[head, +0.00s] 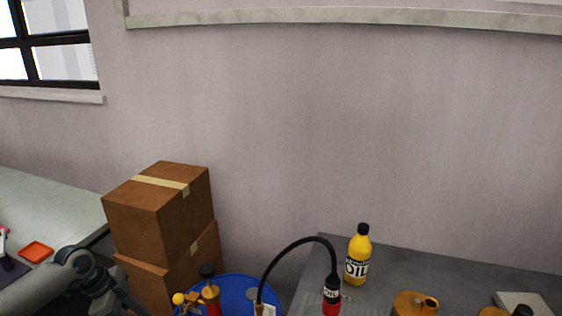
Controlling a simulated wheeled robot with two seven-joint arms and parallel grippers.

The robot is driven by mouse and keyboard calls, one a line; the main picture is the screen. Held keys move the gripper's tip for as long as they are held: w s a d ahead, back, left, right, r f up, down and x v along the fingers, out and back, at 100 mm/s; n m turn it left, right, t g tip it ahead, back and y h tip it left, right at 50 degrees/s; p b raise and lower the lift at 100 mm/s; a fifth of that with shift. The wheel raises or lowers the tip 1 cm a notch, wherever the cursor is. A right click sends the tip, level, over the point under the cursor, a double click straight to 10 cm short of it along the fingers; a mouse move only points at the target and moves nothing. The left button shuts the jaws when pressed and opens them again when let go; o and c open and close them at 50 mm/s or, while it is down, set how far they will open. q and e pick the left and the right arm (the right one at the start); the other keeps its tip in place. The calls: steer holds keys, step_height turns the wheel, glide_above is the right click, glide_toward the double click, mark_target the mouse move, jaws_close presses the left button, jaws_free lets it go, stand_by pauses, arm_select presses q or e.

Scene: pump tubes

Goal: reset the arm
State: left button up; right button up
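My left arm (60,280) comes in at the lower left, and its gripper is cut off by the bottom edge or hidden. My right arm and gripper do not show. A black curved tube (292,246) arches up between a pump on a blue drum (237,285) and a red container (331,296) with a black neck. Where the tube's ends sit inside the parts is hidden.
A yellow oil bottle (358,258) stands upright on a grey table (430,270). Brown canisters (414,304) are at the bottom right. Stacked cardboard boxes (160,215) stand left of the drum. A pale table (50,205) with an orange tray (36,252) is at far left.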

arm_select(q)
steer(key=s+d+f+n, duration=0.1)
steer(key=s+d+f, duration=0.5)
steer(key=s+d, duration=0.3)
steer(key=s+d+f+n, duration=0.2)
steer(key=s+d+f, duration=0.4)
steer(key=s+d, duration=0.3)
steer(key=s+a+r+n+t+y, duration=0.1)
steer(key=s+a+n+y, duration=0.1)
steer(key=s+n, duration=0.45)
steer(key=s+a+r+n+t+y, duration=0.15)
steer(key=s+n, duration=0.25)
steer(key=s, duration=0.5)
steer(key=w+d+f+t, duration=0.1)
steer(key=w+f, duration=0.1)
steer(key=f, duration=1.3)
steer(key=w+d+f+t, duration=0.1)
steer(key=d+f, duration=0.1)
steer(key=f, duration=1.4)
steer(key=s+f+m, duration=0.1)
steer(key=s+f, duration=0.3)
steer(key=f, duration=0.4)
steer(key=shift+s+d+h, duration=0.2)
steer(key=shift+s+h, duration=0.15)
steer(key=shift+s, duration=0.05)
steer(key=shift+f+t, duration=0.1)
steer(key=shift+t, duration=0.15)
